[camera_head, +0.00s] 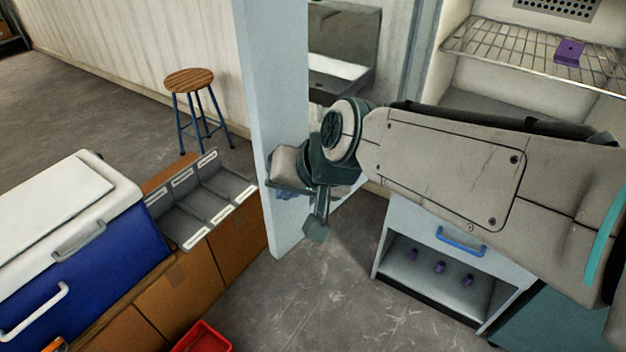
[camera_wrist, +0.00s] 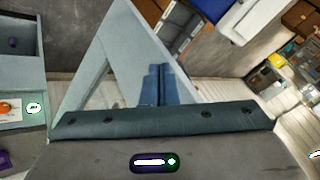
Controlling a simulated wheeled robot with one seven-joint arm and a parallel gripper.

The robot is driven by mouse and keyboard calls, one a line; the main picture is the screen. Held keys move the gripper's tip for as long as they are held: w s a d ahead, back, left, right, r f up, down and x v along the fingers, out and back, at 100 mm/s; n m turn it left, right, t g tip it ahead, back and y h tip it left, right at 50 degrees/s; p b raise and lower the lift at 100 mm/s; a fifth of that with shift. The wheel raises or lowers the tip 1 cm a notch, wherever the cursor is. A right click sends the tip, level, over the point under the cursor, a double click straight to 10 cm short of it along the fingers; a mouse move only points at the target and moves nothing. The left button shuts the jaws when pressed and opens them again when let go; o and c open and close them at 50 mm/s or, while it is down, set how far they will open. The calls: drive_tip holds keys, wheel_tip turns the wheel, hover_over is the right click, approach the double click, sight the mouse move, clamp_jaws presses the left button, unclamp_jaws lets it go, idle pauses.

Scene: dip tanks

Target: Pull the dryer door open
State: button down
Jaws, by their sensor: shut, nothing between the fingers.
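The dryer door (camera_head: 272,60) is a tall pale blue panel, seen nearly edge-on in the head view. It stands swung out from the dryer cabinet (camera_head: 455,40), whose inside with a wire rack (camera_head: 500,50) is open to view. My gripper (camera_head: 316,232) is at the door's lower part, overlapping its edge in the picture; I cannot tell if it touches. In the wrist view a pale panel, likely the door (camera_wrist: 118,50), rises beyond my shut, empty fingers (camera_wrist: 160,70). The door handle cannot be made out clearly.
A purple part (camera_head: 569,52) is on the rack. A low cabinet (camera_head: 405,215) with small purple pieces stands below my arm. At left are a blue cooler (camera_head: 75,255), a sorting tray (camera_head: 205,200) and a stool (camera_head: 190,80). A red bin (camera_head: 203,338) is at the front. Floor between is clear.

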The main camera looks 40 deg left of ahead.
drive_tip(key=s+d+r, duration=0.3)
drive_tip(key=d+r, duration=0.3)
drive_tip(key=r, duration=0.2)
drive_tip(key=shift+s+d+b, duration=0.25)
drive_tip(key=shift+b, duration=0.2)
drive_tip(key=w+d+f+m+t+h, duration=0.25)
drive_tip(key=w+d+f, duration=0.25)
drive_tip(key=w+d, duration=0.45)
drive_tip(key=w+d+f+m+t+h, duration=0.15)
drive_tip(key=w+d+f+m, duration=0.35)
drive_tip(key=d, duration=0.8)
drive_tip(key=s+d+f+m+h, duration=0.1)
drive_tip(key=d+f, duration=0.2)
drive_tip(key=d, duration=0.6)
drive_tip(key=s+d+f+m+g+h, duration=0.1)
drive_tip(key=d+f, duration=0.3)
drive_tip(key=d, duration=0.6)
drive_tip(key=shift+d+h, duration=0.25)
drive_tip(key=shift+h, duration=0.45)
